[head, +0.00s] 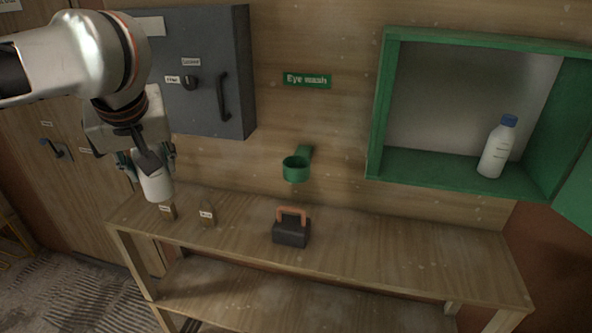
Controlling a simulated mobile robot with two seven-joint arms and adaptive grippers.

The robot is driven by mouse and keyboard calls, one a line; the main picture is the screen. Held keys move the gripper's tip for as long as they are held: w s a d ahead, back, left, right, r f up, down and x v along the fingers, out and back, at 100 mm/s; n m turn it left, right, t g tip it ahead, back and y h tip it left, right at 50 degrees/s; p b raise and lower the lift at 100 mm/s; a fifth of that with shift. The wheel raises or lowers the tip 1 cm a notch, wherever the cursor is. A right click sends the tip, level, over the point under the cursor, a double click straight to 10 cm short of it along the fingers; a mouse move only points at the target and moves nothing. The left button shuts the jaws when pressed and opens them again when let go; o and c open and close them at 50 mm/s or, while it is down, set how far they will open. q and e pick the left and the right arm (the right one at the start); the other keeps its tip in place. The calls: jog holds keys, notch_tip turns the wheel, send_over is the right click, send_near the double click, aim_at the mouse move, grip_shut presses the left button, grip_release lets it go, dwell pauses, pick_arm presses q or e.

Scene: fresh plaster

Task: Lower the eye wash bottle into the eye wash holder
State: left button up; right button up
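My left gripper (147,164) points down at the left, above the bench's left end. It is shut on a white, rounded eye wash bottle (157,187); only its lower body shows, and its top is hidden by the gripper. The eye wash holder (296,170) is a green ring cup on the wall under a green "Eye wash" sign (307,81). The holder looks empty and is to the right of my gripper. Another white bottle with a blue cap (495,150) stands in the open green cabinet (430,172) at the right. My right gripper is not in view.
A wooden bench (380,245) runs below the holder. On it stand a dark box with an orange handle (291,232) and two small labelled blocks (206,217). A grey wall cabinet (215,105) is behind my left arm. The bench's right part is clear.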

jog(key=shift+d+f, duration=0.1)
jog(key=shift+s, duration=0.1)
pick_arm(q)
jog(key=shift+w+d+r, duration=0.15)
jog(key=shift+w+d, duration=0.15)
jog(key=shift+d, duration=0.05)
jog(key=w+d+f, duration=0.1)
jog(key=w+d, duration=0.9)
jog(key=d, duration=0.3)
jog(key=w+d+f, duration=0.1)
jog(key=w+d, duration=1)
jog(key=d, duration=0.2)
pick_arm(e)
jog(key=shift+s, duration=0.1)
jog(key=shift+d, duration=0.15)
pick_arm(q)
jog(key=shift+w+a, duration=0.15)
jog(key=shift+w+a, duration=0.1)
jog(key=shift+w, duration=0.15)
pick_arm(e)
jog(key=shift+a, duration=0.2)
